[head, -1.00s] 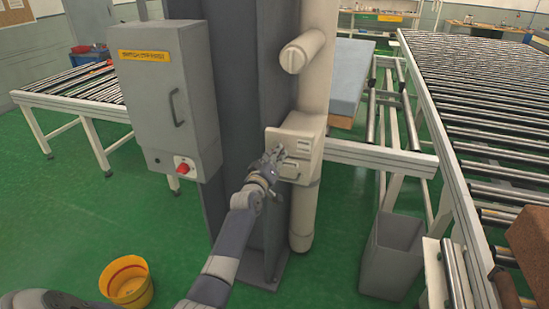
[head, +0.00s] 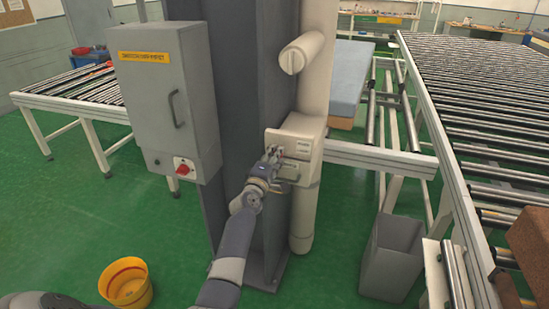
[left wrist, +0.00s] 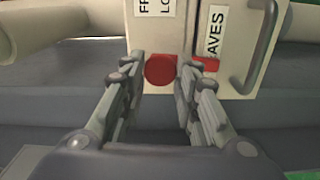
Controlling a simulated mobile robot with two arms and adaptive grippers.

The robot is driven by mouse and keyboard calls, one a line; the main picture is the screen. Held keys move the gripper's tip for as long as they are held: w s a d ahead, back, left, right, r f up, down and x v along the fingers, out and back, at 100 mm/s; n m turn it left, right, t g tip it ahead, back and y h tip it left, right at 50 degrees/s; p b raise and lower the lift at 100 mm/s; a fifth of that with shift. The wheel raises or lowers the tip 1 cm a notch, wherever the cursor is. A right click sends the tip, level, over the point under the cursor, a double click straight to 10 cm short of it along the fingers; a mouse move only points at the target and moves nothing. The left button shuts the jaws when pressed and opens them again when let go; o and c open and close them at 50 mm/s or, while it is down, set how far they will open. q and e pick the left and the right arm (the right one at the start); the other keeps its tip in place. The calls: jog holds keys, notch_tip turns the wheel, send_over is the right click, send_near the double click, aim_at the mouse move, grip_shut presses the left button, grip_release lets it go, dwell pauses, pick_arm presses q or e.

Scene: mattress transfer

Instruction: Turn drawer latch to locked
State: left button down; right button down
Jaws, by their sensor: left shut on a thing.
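The cream drawer box (head: 308,128) is fixed to the pale pipe beside the dark column. In the left wrist view its pale face (left wrist: 232,75) carries labels, partly cut off, and a grey handle (left wrist: 262,45) on the right. A red latch has a round end (left wrist: 160,70) between my fingers and another red part (left wrist: 206,63) behind the right finger. My left gripper (head: 274,153) is at the box front, and in the left wrist view it (left wrist: 163,85) is shut on the latch. The fingers hide part of the latch; its exact angle is unclear. My right gripper is not seen.
A grey cabinet (head: 160,90) with a red switch (head: 183,167) stands left of the column. A yellow bucket (head: 127,283) and a grey bin (head: 391,256) stand on the green floor. Roller conveyors (head: 485,110) fill the right; a blue mattress (head: 347,78) lies behind.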

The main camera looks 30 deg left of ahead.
pick_arm(q)
jog(key=shift+n, duration=0.5)
jog(key=c, duration=1.2)
grip_release()
jog(key=shift+c, duration=0.2)
jog(key=v, duration=1.2)
jog(key=shift+a+f, duration=0.1)
jog(key=shift+f, duration=0.05)
